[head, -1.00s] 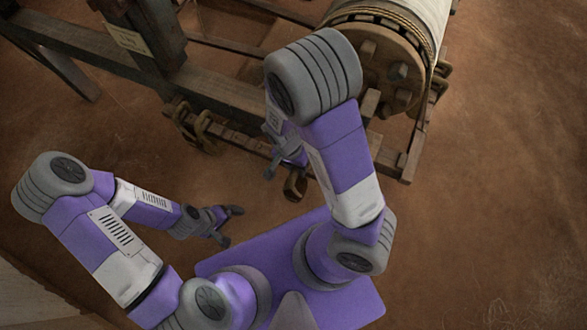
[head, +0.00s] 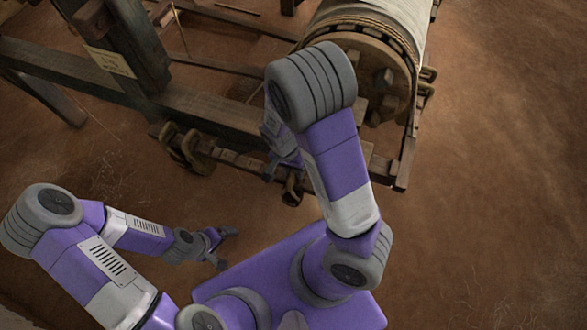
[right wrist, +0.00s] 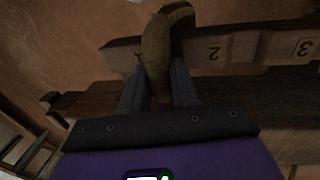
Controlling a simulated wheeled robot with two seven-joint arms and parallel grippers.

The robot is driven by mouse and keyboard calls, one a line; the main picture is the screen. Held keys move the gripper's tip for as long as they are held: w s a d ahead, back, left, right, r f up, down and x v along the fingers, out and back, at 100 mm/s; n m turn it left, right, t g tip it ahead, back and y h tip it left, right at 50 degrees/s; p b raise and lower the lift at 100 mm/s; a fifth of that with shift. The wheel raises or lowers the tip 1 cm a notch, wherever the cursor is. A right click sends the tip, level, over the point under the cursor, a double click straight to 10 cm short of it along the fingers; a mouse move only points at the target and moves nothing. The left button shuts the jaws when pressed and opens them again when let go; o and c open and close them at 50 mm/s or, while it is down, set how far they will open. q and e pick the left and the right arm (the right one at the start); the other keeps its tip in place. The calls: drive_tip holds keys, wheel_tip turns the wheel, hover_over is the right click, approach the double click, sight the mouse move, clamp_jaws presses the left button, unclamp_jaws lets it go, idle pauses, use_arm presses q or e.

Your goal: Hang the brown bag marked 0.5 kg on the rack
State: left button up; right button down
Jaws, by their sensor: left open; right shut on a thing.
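My right gripper (right wrist: 157,92) is shut on a brown, curved, strap-like part, taken here as the top of the brown bag (right wrist: 157,52). No weight mark is readable on it. In the head view a small brown piece (head: 292,190) shows just below my right gripper (head: 275,168), partly hidden by it. The rack is a wooden rail (right wrist: 236,48) with number plates 2 and 3 in the right wrist view. The held part overlaps the rail there; I cannot tell whether they touch. My left gripper (head: 222,248) is open and empty, low over the floor, away from the rack.
Brown curved pieces (head: 187,150) are at the rack's left part. The loom's dark beam (head: 215,110) runs behind, with a paper sign (head: 110,62) on its post. A large cloth roller (head: 375,70) stands at the back right. The floor at right is clear.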

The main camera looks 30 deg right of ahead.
drive_tip(key=shift+f, duration=0.3)
idle(0.7)
drive_tip(key=c, duration=0.8)
unclamp_jaws()
drive_tip(key=shift+r, duration=0.1)
drive_tip(key=r+p, duration=0.1)
drive_tip(key=r, duration=0.1)
drive_tip(key=r+p, duration=0.1)
drive_tip(key=r, duration=0.1)
drive_tip(key=w+a+r+p, duration=0.1)
drive_tip(key=r, duration=0.2)
drive_tip(key=shift+r+p, duration=0.1)
drive_tip(key=shift+p, duration=0.3)
